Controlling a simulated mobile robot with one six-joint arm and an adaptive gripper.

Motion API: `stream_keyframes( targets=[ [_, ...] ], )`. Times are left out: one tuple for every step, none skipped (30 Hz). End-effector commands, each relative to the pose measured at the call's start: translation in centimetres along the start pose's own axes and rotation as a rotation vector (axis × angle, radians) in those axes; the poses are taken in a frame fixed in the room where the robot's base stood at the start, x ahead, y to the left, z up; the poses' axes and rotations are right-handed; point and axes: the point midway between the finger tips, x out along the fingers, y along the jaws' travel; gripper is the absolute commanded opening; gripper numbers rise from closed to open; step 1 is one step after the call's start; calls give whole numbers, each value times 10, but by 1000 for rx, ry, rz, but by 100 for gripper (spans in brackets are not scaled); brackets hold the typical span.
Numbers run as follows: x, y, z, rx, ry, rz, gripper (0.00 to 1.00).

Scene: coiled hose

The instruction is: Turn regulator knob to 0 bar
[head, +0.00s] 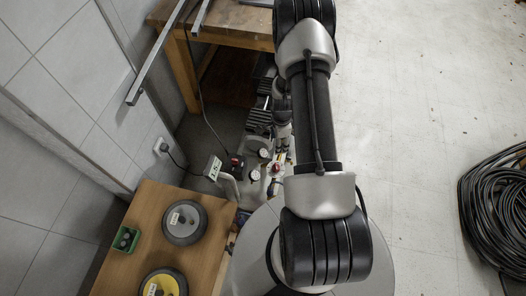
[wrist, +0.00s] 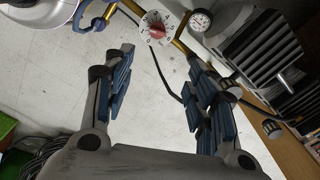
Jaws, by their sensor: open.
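The regulator knob (wrist: 157,30) is red and sits on a round white dial (wrist: 146,22) with printed numbers, at the top middle of the wrist view. Its exact setting is too small to read. A small red part that looks like the knob also shows in the head view (head: 276,168), beside my arm. My gripper (wrist: 161,62) is open and empty, its two blue-padded fingers spread wide. In the wrist view, the knob lies beyond the fingertips, between their lines and apart from them.
A pressure gauge (wrist: 200,21) and a ribbed motor block (wrist: 262,50) stand right of the knob. Brass pipes run on both sides of it. A wooden table (head: 148,205) holds round discs at left. A coiled black hose (head: 497,205) lies on open floor at right.

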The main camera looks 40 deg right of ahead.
Motion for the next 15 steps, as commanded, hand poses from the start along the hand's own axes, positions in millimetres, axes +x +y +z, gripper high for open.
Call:
stream_keyframes(
  targets=[
    [10,6,-4,31,-1,10,52],
    [14,8,-5,46,-1,12,52],
    [19,10,-6,61,-2,14,52],
    [22,11,-7,67,-2,15,52],
    [25,11,-7,72,-2,15,52],
    [28,11,-7,76,-2,15,52],
    [31,11,-7,77,-2,15,52],
    [35,12,-7,77,-2,16,52],
    [40,12,-7,76,-2,16,52],
    [45,12,-7,75,-2,17,52],
    [50,12,-7,75,-2,18,52],
    [58,13,-7,74,-2,18,52],
    [65,13,-7,74,-2,18,52],
    [72,13,-7,74,-2,19,52],
    [81,13,-7,73,-2,17,52]
  ],
)
